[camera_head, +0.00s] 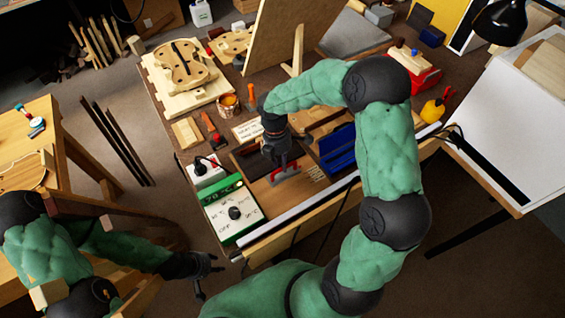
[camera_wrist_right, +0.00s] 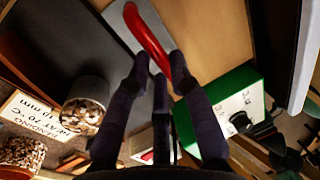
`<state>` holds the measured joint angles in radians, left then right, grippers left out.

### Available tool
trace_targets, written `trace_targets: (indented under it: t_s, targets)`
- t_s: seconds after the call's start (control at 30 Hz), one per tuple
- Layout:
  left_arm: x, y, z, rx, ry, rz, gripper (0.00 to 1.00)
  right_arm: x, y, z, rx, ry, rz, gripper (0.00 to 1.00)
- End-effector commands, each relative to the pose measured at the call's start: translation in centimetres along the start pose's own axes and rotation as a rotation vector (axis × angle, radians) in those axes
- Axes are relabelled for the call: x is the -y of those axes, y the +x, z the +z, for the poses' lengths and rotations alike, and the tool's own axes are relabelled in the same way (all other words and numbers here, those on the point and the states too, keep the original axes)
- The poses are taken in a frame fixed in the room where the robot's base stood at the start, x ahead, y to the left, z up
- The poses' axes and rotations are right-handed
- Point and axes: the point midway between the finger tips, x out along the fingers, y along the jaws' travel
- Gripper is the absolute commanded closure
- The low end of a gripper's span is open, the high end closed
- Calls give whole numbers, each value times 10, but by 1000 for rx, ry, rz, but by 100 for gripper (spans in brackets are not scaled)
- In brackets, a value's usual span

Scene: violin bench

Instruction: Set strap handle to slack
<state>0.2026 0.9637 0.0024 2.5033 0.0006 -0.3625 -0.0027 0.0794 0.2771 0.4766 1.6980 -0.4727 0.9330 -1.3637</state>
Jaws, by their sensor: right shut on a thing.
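The strap handle (camera_head: 285,174) is a red grip at the front of the bench. It also shows in the right wrist view as a red bar (camera_wrist_right: 147,35) on a grey metal plate. My right gripper (camera_head: 279,160) reaches down to it from above. In the right wrist view its dark fingers (camera_wrist_right: 160,66) are shut around the near end of the red handle, and the fingertips partly hide that end. My left gripper (camera_head: 207,272) hangs empty at the lower left, away from the bench, with its fingers apart.
A green box with a white dial panel (camera_head: 232,211) stands left of the handle. A blue tray (camera_head: 338,147) lies to its right. A label (camera_head: 249,130) and a cup of pellets (camera_head: 229,104) are behind. A white rail (camera_head: 300,208) runs along the front edge.

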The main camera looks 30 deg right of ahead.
Motion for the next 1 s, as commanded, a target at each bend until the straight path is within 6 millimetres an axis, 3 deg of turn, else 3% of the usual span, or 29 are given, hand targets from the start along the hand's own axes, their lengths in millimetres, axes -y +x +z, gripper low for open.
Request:
trace_targets:
  t_s: [0.03,0.07,0.13,0.17,0.57,0.77,1.0]
  targets:
    - [0,0,0,0,0,0,62,-5,-2,0,0,1,16,100]
    - [0,0,0,0,0,0,62,-5,-2,0,0,1,16,76]
    - [0,0,0,0,0,0,62,-5,-2,0,0,1,16,56]
    - [0,0,0,0,0,0,62,-4,-2,0,0,1,15,54]
    - [0,0,0,0,0,0,62,-3,-6,0,0,1,11,54]
    - [0,0,0,0,0,0,62,-3,-35,0,1,1,14,54]
    - [0,0,0,0,0,0,62,-3,-83,0,1,1,14,54]
